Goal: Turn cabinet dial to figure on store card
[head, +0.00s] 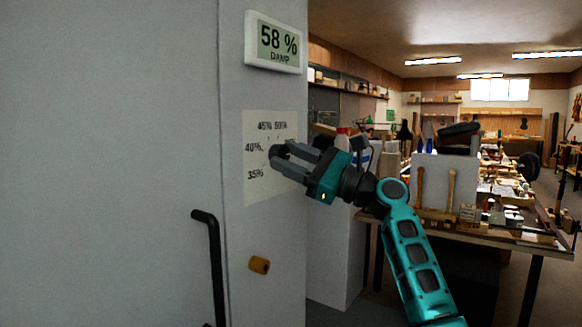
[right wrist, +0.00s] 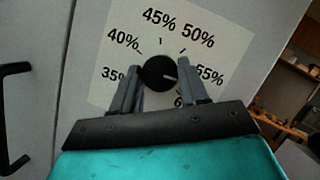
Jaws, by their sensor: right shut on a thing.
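The black round dial (right wrist: 158,71) sits on a white scale sheet (right wrist: 222,25) on the cabinet front, between the two fingers of my right gripper (right wrist: 160,75). Its white mark points right and slightly down, toward the 55% side. The sheet's figures run from 35% past 55%; the lowest right one is partly hidden by a finger. In the head view my right gripper (head: 278,158) reaches the sheet (head: 258,122) and covers its right part. A display (head: 274,42) above reads 58% DAMP. I cannot make out a store card. My left gripper is out of view.
A black bar handle (head: 210,260) stands out from the cabinet (head: 120,150) left of the sheet. A yellow-orange knob (head: 259,265) is below it. A crowded workbench (head: 480,225) stands behind my right arm.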

